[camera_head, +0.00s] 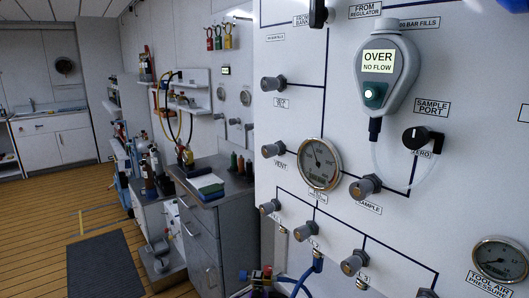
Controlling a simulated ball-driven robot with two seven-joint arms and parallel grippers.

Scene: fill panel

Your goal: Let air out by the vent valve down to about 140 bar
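The vent valve (272,150) is a grey knob on the white panel, left of the middle, with a VENT label just below it. A round pressure gauge (320,163) with a metal rim sits to its right; its scale is too small to read. Neither of my grippers shows in the head view, so nothing is seen touching the valve.
Other knobs sit close by: one above (272,84), the sample valve (365,187) and several below. A grey analyser (386,68) reading "OVER NO FLOW" hangs at the upper right. Blue hoses (305,277) run at the bottom. Floor (35,245) is open at left.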

